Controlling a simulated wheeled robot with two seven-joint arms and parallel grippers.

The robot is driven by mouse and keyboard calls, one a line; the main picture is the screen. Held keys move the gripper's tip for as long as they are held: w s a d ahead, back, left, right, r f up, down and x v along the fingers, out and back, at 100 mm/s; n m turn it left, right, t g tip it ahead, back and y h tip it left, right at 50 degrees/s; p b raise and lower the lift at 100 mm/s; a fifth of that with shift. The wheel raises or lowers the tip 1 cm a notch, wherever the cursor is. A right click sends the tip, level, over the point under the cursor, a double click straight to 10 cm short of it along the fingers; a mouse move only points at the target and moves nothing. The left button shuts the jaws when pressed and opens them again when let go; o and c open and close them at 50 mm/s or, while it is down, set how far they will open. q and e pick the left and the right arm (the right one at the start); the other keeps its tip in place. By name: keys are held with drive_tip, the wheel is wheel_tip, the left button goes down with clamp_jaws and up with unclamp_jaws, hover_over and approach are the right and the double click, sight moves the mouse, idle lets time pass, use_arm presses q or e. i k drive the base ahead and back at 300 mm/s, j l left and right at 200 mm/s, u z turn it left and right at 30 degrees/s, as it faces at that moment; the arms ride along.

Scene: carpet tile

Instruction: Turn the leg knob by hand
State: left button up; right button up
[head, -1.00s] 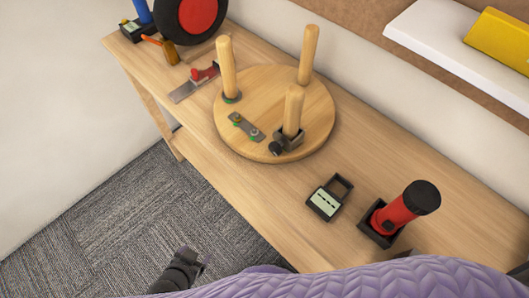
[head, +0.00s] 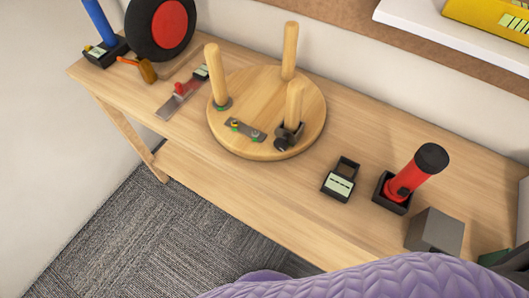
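A round wooden disc (head: 233,139) lies on the workbench with three wooden legs standing up from it. The front right leg (head: 293,103) sits in a dark metal bracket (head: 296,131) with a small black knob (head: 281,144) on its front side. The left leg (head: 216,74) stands in a thin collar, and the back leg (head: 289,50) stands at the rear of the disc. A metal plate (head: 245,130) with coloured fasteners lies flat on the disc between the left and front right legs. Neither gripper shows in the head view.
The wooden workbench (head: 330,229) runs along the wall. A meter (head: 340,182), a red-and-black tool in a holder (head: 417,170) and a grey box (head: 435,231) stand right of the disc. A red clamp tool (head: 180,91), an orange-handled tool (head: 146,72) and a black-and-red wheel (head: 167,23) are left.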

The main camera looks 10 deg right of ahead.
sight(281, 144)
drive_tip(key=j+z, duration=0.3)
drive_tip(key=j, duration=0.2)
drive_tip(key=k+j+z, duration=0.15)
drive_tip(key=j+z, duration=0.15)
drive_tip(key=k+j+z, duration=0.3)
drive_tip(key=j, duration=0.25)
drive_tip(key=k+j+z, duration=0.1)
drive_tip(key=j+z, duration=0.2)
drive_tip(key=k+j+z, duration=0.3)
drive_tip(key=j, duration=0.15)
drive_tip(key=i, duration=0.05)
